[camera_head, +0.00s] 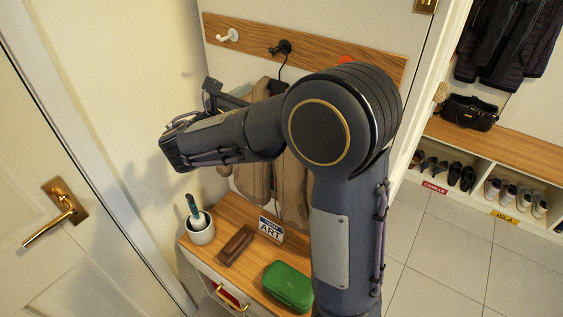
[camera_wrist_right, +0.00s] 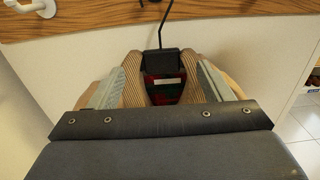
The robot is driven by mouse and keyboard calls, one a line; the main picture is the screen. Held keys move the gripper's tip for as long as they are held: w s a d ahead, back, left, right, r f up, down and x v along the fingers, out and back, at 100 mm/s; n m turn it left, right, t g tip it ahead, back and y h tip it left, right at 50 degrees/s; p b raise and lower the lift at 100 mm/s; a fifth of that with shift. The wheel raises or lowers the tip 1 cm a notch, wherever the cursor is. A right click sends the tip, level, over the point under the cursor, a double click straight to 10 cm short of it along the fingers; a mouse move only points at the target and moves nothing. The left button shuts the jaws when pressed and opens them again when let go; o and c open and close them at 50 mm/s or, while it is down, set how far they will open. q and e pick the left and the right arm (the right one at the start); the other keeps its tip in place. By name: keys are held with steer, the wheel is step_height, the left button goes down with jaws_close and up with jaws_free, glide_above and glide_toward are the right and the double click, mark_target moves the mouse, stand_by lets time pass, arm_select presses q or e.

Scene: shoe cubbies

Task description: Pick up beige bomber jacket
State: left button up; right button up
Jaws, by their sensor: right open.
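The beige bomber jacket (camera_head: 254,182) hangs below the wooden hook rail, largely hidden behind my right arm in the head view. In the right wrist view its ribbed beige collar (camera_wrist_right: 132,78) frames a dark red and green plaid lining. A dark hanger (camera_wrist_right: 160,57) with a thin black stem rises from the collar. My right gripper (camera_wrist_right: 160,80) is open, with one grey finger on each side of the collar. Whether the fingers touch the cloth I cannot tell. In the head view the right gripper (camera_head: 225,96) is partly hidden by my forearm. My left gripper is not in view.
The hook rail (camera_head: 245,38) has white, black and red hooks. Below, a wooden bench top (camera_head: 236,208) holds a potted item (camera_head: 200,229), a brown case (camera_head: 235,246), an ART sign (camera_head: 270,228) and a green case (camera_head: 288,285). Shoe cubbies (camera_head: 510,150) stand at right.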

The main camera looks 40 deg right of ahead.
mark_target(278, 86)
steer(key=x, duration=0.3)
steer(key=p+x, duration=0.1)
steer(key=x, duration=0.1)
steer(key=shift+d+f, duration=0.2)
steer(key=shift+f, duration=0.1)
steer(key=shift+c, duration=0.3)
jaws_close()
